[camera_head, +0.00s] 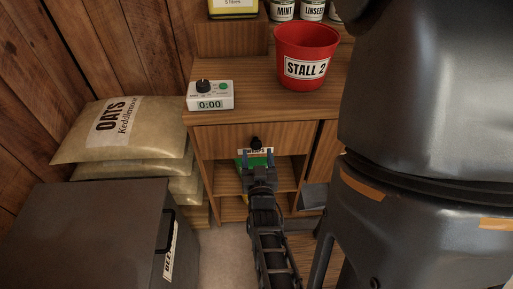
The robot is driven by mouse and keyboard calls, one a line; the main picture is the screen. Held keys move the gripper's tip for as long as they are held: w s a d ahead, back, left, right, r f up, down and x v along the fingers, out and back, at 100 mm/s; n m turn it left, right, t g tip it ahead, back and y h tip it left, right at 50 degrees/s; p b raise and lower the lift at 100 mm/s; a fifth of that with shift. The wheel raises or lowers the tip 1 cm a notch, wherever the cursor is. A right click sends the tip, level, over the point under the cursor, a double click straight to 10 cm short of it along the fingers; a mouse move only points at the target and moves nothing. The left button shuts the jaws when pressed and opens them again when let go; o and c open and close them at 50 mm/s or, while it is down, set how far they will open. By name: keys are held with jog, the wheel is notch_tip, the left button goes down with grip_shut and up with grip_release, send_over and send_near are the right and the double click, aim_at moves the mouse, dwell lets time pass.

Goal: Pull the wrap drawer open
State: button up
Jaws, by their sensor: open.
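The wrap drawer (218,141) is a wooden front under the cabinet top, and it looks shut. A black knob (255,142) sits at its middle. A white label shows just below the knob, partly hidden, and I cannot read it. My gripper (256,158) is open, its two fingers pointing at the drawer front. In the picture the fingertips are just below and to either side of the knob. I see no contact, but the depth gap is hard to tell.
A timer (210,103) and a red bucket (305,60) marked STALL 2 stand on the cabinet top (250,98). Open shelves with a green item (254,161) lie below the drawer. Oats sacks (115,130) and a dark grey bin (85,235) stand at left.

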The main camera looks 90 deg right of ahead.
jog(key=shift+d, duration=1.45)
jog(key=shift+c, duration=0.2)
grip_shut()
